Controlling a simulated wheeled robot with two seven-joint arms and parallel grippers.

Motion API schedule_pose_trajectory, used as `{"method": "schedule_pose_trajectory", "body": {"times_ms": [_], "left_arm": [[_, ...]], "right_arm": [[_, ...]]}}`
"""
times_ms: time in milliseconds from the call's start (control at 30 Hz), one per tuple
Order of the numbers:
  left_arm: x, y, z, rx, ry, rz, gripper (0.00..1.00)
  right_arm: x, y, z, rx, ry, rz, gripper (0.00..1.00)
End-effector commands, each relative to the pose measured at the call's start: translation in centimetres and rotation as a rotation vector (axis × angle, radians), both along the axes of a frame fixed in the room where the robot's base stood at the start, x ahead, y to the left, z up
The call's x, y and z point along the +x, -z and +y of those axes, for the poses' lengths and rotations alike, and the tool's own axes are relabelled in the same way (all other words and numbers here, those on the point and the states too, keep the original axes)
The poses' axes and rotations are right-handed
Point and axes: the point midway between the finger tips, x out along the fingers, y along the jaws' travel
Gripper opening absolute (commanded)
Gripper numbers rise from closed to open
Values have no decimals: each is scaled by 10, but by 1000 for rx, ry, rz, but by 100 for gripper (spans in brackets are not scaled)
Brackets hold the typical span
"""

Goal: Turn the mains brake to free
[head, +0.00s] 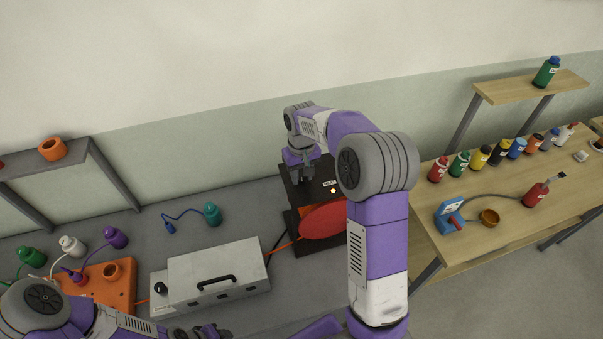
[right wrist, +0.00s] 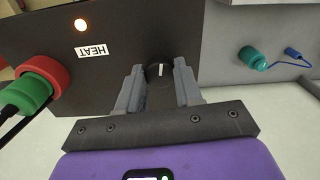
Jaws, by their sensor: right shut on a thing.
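A dark panel (head: 312,188) stands on the grey bench in the head view and carries a lit lamp and a HEAT label. In the right wrist view a round black knob (right wrist: 158,72) with a white pointer mark sits on the panel (right wrist: 120,30). My right gripper (head: 308,178) is at the panel. In the right wrist view its fingers (right wrist: 159,88) are shut on the knob, one on each side. The pointer runs nearly up and down in that view. No wording for the knob's positions is readable. My left gripper (head: 210,332) shows only partly at the bottom edge; its jaws are unclear.
A large red rounded part (head: 322,220) is on the panel's near side. A grey box with a handle (head: 218,275) and an orange block (head: 105,285) stand to the left. A teal plug (head: 212,214) lies behind. A wooden table (head: 465,215) with several bottles is at the right.

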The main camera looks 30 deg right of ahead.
Motion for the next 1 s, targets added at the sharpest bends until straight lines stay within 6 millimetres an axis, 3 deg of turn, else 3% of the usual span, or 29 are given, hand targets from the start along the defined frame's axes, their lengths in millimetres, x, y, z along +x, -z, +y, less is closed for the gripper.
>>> {"method": "schedule_pose_trajectory", "body": {"times_ms": [400, 900, 933, 1000], "left_arm": [[0, -1, 0, 0, 0, 0, 43], [0, -1, 0, 0, 0, 0, 43], [0, -1, 0, 0, 0, 0, 43], [0, -1, 0, 0, 0, 0, 43]], "right_arm": [[1, -1, 0, -1, -166, -4, 4], [1, -1, 0, -1, -184, -4, 4], [1, -1, 0, -1, -184, -4, 36], [1, -1, 0, 0, -184, -3, 47]]}}
